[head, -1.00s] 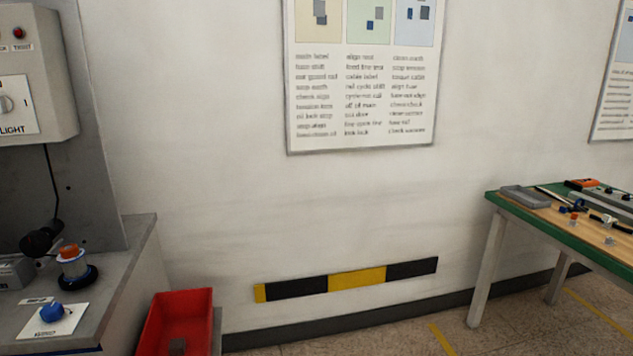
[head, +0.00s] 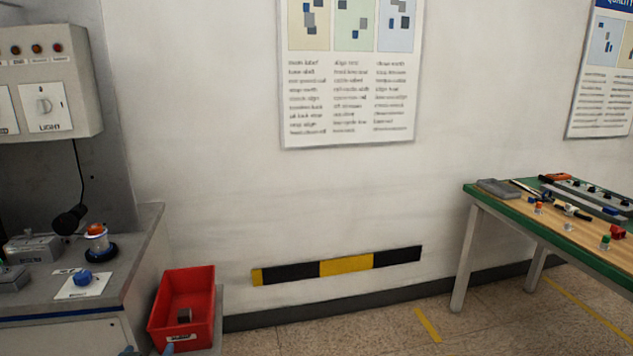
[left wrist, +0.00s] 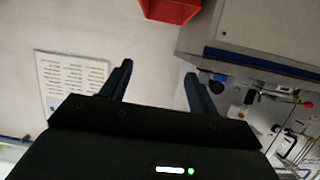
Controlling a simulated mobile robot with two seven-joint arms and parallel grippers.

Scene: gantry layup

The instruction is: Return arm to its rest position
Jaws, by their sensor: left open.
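My left gripper (left wrist: 158,70) shows in the left wrist view with its two dark fingers spread apart and nothing between them. In the head view only small bluish tips of my left gripper (head: 150,351) show at the bottom edge, just below the red bin. The rest of the left arm is out of the head view. My right gripper is in neither view.
A red bin (head: 203,305) with a grey block inside stands beside a grey workbench (head: 140,245) at the left. A green-edged table (head: 480,197) with small parts stands at the right. Floor (head: 370,335) between them is clear.

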